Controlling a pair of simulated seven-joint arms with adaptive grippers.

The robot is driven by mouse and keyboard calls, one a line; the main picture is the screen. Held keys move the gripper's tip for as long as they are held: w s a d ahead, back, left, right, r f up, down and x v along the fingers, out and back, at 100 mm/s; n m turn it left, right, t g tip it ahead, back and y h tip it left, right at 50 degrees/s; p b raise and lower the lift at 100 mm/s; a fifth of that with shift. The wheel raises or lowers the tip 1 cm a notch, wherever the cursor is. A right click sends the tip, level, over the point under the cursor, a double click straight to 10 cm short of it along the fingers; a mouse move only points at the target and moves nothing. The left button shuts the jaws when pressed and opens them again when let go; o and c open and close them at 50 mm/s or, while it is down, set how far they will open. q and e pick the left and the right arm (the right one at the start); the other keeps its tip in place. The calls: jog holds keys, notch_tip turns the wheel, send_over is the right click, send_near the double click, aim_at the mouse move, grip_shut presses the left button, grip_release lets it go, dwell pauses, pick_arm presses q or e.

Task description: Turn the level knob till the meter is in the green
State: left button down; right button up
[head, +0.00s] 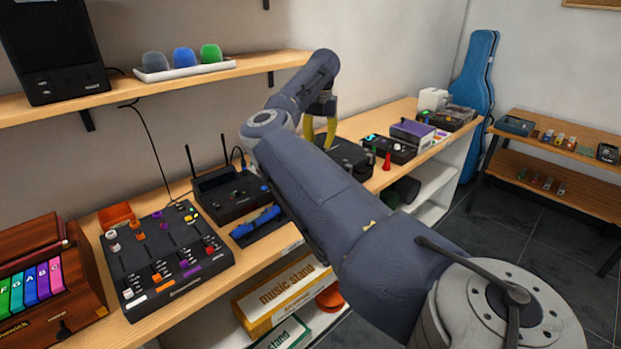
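My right gripper (320,139), with yellow fingers, points down above the bench near a black device (350,157). Its fingers look apart with nothing between them. My forearm hides part of that device. A black mixer (165,255) with orange, white, purple and red knobs and sliders sits at the left of the bench. Small lit dots (190,212) show near its upper right corner. I cannot tell which control is the level knob or read any meter. My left gripper is not in view.
A receiver with antennas (230,192) stands behind a blue item (256,222). A red cone-shaped piece (387,162) and a small device (390,148) are right of the gripper. A coloured-key instrument (45,270) fills the left end. A shelf (205,78) runs above the bench.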

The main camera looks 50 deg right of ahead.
jog(key=f, duration=1.1)
jog(key=w+f, duration=0.1)
jog(key=f, duration=0.5)
jog(key=shift+a, duration=0.25)
jog(key=shift+c, duration=0.2)
grip_shut()
